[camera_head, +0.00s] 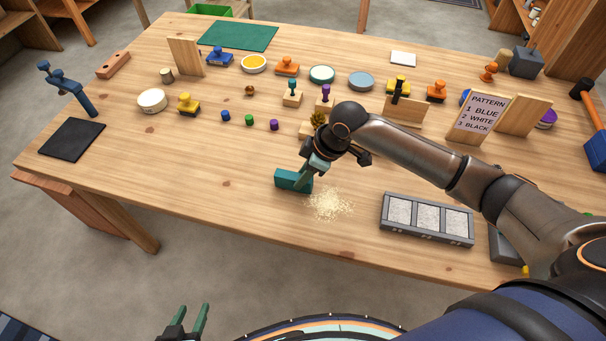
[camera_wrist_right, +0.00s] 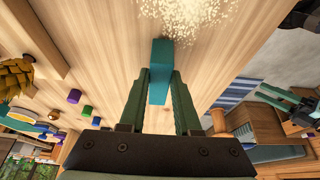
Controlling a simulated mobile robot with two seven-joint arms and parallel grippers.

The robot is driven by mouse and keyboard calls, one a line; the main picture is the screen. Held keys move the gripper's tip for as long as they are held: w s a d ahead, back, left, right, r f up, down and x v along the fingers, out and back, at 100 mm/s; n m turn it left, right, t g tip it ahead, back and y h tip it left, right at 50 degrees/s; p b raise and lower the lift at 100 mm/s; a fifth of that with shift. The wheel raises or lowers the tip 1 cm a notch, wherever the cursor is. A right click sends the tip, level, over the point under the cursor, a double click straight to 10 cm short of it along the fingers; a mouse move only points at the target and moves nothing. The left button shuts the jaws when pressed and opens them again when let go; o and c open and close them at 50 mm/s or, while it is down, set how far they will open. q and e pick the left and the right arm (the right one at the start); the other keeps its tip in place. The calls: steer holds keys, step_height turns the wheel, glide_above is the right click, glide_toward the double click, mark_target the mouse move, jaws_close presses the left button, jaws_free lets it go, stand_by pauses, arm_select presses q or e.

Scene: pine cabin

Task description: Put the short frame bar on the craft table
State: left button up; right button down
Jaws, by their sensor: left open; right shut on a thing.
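A short teal bar (camera_head: 293,180) is between the fingers of my right gripper (camera_head: 308,172), over the near middle of the craft table (camera_head: 220,215). I cannot tell whether the bar touches the tabletop. In the right wrist view the teal bar (camera_wrist_right: 160,72) sticks out past the fingertips of the right gripper (camera_wrist_right: 161,85). The fingers hide part of it. Nothing labels it as the short frame bar. My left gripper (camera_head: 187,322) is open and empty, low in the head view, off the table's front edge.
Pale crumbs (camera_head: 329,205) lie right beside the bar. A grey three-panel tray (camera_head: 427,219) is to the right. A black mat (camera_head: 72,139) and blue clamp (camera_head: 70,88) are at the left. Stamps, pads and a pattern card (camera_head: 480,117) stand behind. The front left tabletop is clear.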

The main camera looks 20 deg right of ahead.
steer(key=shift+f, duration=0.2)
steer(key=shift+f, duration=0.1)
steer(key=c, duration=0.6)
jaws_free()
steer(key=v, duration=1.2)
steer(key=shift+p, duration=0.4)
